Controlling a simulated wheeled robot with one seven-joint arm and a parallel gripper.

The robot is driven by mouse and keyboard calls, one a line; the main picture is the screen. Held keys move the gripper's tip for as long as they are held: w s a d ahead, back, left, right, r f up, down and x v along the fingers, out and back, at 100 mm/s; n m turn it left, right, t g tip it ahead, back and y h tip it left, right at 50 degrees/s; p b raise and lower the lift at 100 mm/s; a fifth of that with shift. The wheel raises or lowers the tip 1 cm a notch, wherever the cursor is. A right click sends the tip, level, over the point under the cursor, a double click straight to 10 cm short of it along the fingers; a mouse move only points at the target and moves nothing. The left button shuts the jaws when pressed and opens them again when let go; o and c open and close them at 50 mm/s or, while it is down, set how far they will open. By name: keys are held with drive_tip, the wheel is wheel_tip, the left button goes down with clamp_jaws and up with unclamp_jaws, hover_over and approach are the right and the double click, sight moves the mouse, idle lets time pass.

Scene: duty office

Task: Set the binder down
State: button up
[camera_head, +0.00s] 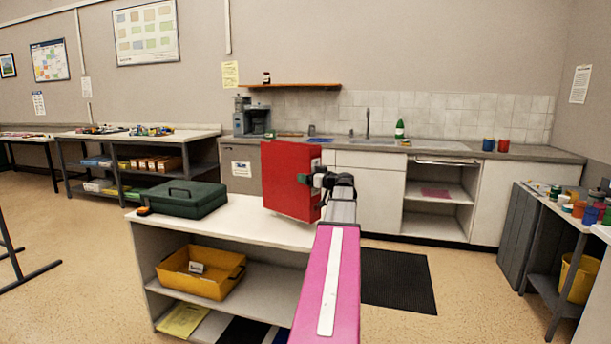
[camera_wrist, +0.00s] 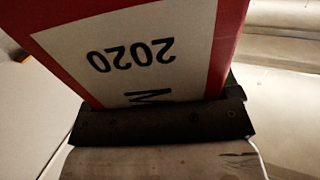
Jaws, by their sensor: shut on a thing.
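The red binder (camera_head: 288,178) stands upright at the right end of the white-topped shelf unit (camera_head: 240,220) in the head view. Its lower edge is at the level of the top; I cannot tell whether it touches. My gripper (camera_head: 322,181) is shut on the binder's right side, at its spine. In the wrist view the binder (camera_wrist: 225,45) fills the upper middle, with a white label reading "2020" upside down. The gripper (camera_wrist: 160,122) shows as a dark bar across the label's lower part. The fingertips are largely hidden.
A dark green case (camera_head: 183,199) lies on the same top, left of the binder. A yellow tray (camera_head: 201,272) sits on the shelf below. Bare top lies between case and binder. Behind is a counter with a sink (camera_head: 372,141); a dark mat (camera_head: 398,280) lies on the floor.

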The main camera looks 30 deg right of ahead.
drive_tip(key=shift+f, duration=1.75)
drive_tip(key=o, duration=1.6)
drive_tip(key=shift+f, duration=0.15)
drive_tip(key=v, duration=1.2)
